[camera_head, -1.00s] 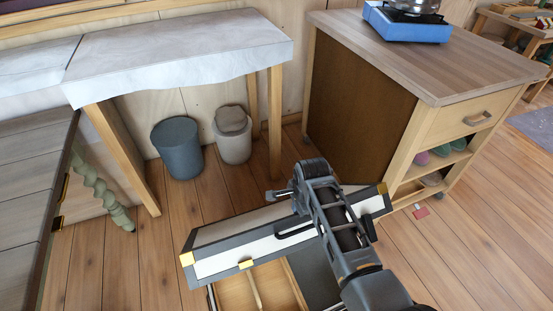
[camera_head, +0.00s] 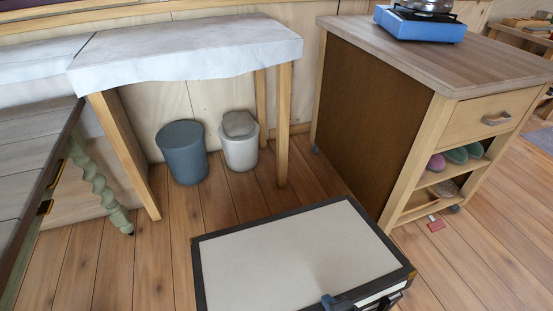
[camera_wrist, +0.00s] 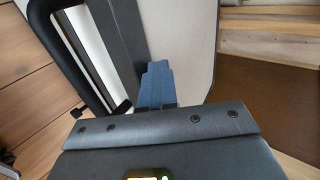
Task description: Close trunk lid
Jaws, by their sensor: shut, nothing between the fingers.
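The trunk lid (camera_head: 290,250) is a pale panel with a dark border, low in the middle of the head view. It lies over the trunk, and the inside of the trunk is not visible. The trunk's near part is cut off by the frame's bottom edge, so I cannot tell whether the lid is fully seated. My gripper (camera_head: 327,300) is at the lid's near edge, at the bottom of the head view. In the wrist view my gripper (camera_wrist: 157,75) is shut and empty, with its blue fingers in front of the pale lid (camera_wrist: 185,45) and its dark border.
A dark handle (camera_wrist: 75,35) shows at the upper left of the wrist view. A wooden cabinet (camera_head: 375,120) with a blue stove (camera_head: 420,24) stands right of the trunk. A cloth-covered table (camera_head: 185,50) and two bins (camera_head: 183,152) are behind.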

